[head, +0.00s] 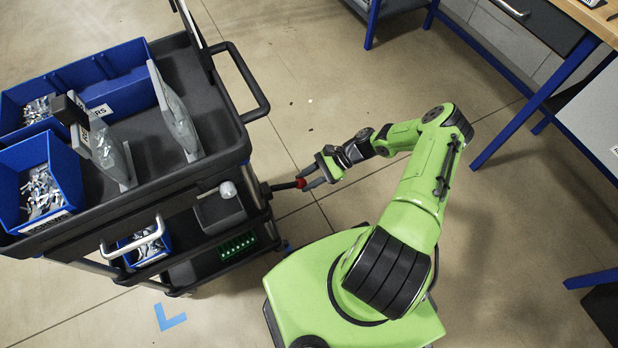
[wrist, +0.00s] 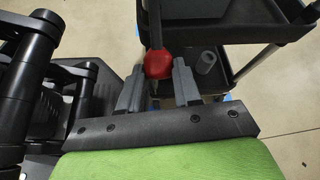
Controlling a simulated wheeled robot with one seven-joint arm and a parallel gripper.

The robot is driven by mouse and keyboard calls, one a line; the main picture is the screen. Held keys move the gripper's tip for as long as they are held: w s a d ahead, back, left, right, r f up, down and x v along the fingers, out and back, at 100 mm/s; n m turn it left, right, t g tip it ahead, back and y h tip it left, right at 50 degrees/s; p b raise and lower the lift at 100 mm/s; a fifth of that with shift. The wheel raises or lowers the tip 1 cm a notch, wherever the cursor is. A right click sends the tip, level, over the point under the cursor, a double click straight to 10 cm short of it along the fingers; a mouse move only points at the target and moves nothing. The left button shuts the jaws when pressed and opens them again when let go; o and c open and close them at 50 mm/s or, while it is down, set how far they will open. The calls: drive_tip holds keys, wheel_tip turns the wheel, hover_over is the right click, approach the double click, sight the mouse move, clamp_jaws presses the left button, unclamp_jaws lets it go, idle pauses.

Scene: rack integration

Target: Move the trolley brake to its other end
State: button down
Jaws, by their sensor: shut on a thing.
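The trolley (head: 178,150) is a black cart with several levels, at the left of the head view. Its brake is a dark lever (head: 283,186) that sticks out from the trolley's right side and ends in a red knob (head: 300,183). My gripper (head: 309,178) reaches in from the right and is at the red knob. In the wrist view the red knob (wrist: 158,64) sits between the two grey fingers of my gripper (wrist: 160,75), with the dark lever running up from it. The fingers are shut on the knob. The lever's inner end is hard to make out.
Blue bins (head: 41,180) of small metal parts stand on the trolley's top. A black handle (head: 250,85) juts from its right side. A workbench with blue legs (head: 545,85) stands at the upper right. The floor between trolley and bench is mostly clear.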

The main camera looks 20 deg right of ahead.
drive_tip(key=c, duration=0.8)
unclamp_jaws()
drive_tip(key=shift+f, duration=0.1)
drive_tip(key=p+v, duration=0.2)
drive_tip(key=v, duration=1.3)
drive_tip(key=shift+d+r, duration=0.3)
drive_tip(key=shift+d, duration=0.05)
drive_tip(key=a+r+n+g+h+p, duration=0.1)
drive_tip(key=a+r+n+h+p, duration=0.3)
drive_tip(key=r, duration=1.1)
drive_tip(key=a+r+n+g+h+p, duration=0.15)
drive_tip(key=a+r+n+h, duration=0.35)
drive_tip(key=r, duration=1)
drive_tip(key=s+a+r+n+t+h+p, duration=0.1)
drive_tip(key=s+a+r+n+t+p, duration=0.1)
drive_tip(key=s+r, duration=0.3)
drive_tip(key=s+a+r+n+t+h+p, duration=0.1)
drive_tip(key=s+a+r+n+t+p, duration=0.1)
drive_tip(key=s+r, duration=0.4)
drive_tip(key=s+a+r+n+t+h+p, duration=0.1)
drive_tip(key=s+a+r+n+t+p, duration=0.1)
drive_tip(key=s+r, duration=0.4)
drive_tip(key=shift+s+a+r+n+t, duration=0.15)
drive_tip(key=shift+a+n+t, duration=0.35)
drive_tip(key=shift+t, duration=0.45)
